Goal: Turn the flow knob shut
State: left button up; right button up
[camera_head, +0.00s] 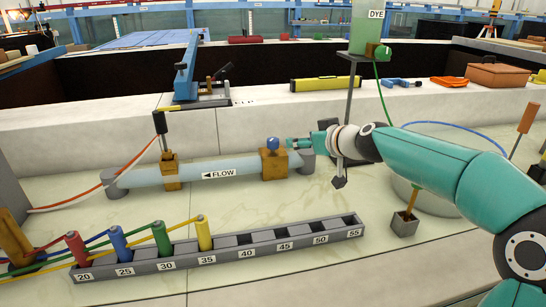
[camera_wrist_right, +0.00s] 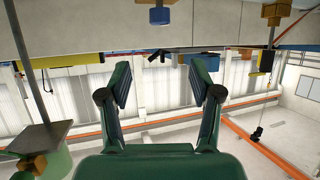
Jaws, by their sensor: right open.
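The round blue flow knob (camera_head: 272,144) sits on top of a brown valve block (camera_head: 274,164) on the glass tube (camera_head: 220,171), which bears a FLOW label with an arrow pointing left. My right gripper (camera_head: 291,144) is just right of the knob, its teal fingers pointing left. In the wrist view its two green fingers (camera_wrist_right: 159,72) are spread with nothing between them. A blue knob (camera_wrist_right: 159,15) shows there at the top edge, beyond the fingertips. My left gripper is not in view.
A grey numbered rack (camera_head: 262,243) holding several coloured plugs stands in front of the tube. A dye stand (camera_head: 350,110) with a thin post rises behind my right wrist. A yellow level (camera_head: 325,83) lies on the back ledge.

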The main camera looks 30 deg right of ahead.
aim_at(274, 140)
jog(key=p+x, duration=0.4)
jog(key=x, duration=1.1)
jog(key=shift+f, duration=0.2)
jog(key=shift+p+x, duration=0.35)
jog(key=shift+x, duration=0.6)
jog(key=c, duration=1.2)
